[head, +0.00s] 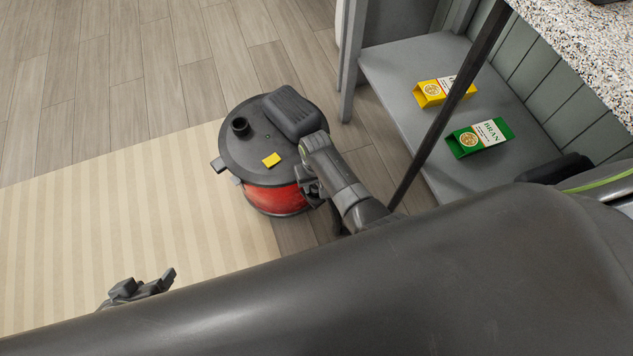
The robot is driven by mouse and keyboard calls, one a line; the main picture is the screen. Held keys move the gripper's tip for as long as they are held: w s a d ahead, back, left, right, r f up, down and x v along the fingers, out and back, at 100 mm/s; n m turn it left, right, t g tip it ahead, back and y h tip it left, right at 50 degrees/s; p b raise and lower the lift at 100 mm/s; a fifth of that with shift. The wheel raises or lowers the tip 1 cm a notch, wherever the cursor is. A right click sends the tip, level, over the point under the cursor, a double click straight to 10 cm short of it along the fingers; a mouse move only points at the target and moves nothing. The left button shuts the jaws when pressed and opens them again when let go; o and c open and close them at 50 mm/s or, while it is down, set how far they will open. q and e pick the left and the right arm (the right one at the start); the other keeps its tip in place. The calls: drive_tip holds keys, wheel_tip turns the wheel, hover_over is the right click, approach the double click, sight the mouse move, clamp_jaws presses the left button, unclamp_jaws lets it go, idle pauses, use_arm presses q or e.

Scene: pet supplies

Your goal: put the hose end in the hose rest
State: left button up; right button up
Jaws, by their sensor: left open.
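A round vacuum cleaner (270,197) with a red body and dark grey lid stands on the floor at the edge of the rug. Its lid has a short black round port (240,126), a yellow label (271,160) and a dark ribbed block (292,112). My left gripper (146,285) is open and empty at the lower left, over the rug and apart from the vacuum. My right gripper (312,187) is close against the vacuum's right side; its fingers are dark and unclear. I cannot make out a hose end or a hose rest for sure.
A grey bench shelf (395,66) at the upper right holds a yellow packet (440,91) and a green packet (480,138). A thin dark pole (450,105) slants in front of it. A speckled counter (585,40) is above. The striped rug (110,215) is clear.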

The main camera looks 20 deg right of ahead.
drive_tip(key=shift+o, duration=1.1)
use_arm(q)
drive_tip(key=shift+s, duration=0.1)
use_arm(e)
drive_tip(key=shift+r, duration=0.15)
wheel_tip(320, 180, up, 4)
drive_tip(key=p, duration=0.2)
drive_tip(key=shift+r+p, duration=0.15)
drive_tip(key=shift+p, duration=0.15)
use_arm(q)
drive_tip(key=s+f+g+p, duration=0.3)
drive_tip(key=s+f+g, duration=0.2)
drive_tip(key=f, duration=0.2)
drive_tip(key=shift+s+a, duration=0.35)
drive_tip(key=shift+a, duration=0.1)
use_arm(e)
wheel_tip(320, 180, up, 8)
use_arm(q)
drive_tip(key=shift+f, duration=0.1)
use_arm(e)
drive_tip(key=shift+f, duration=0.2)
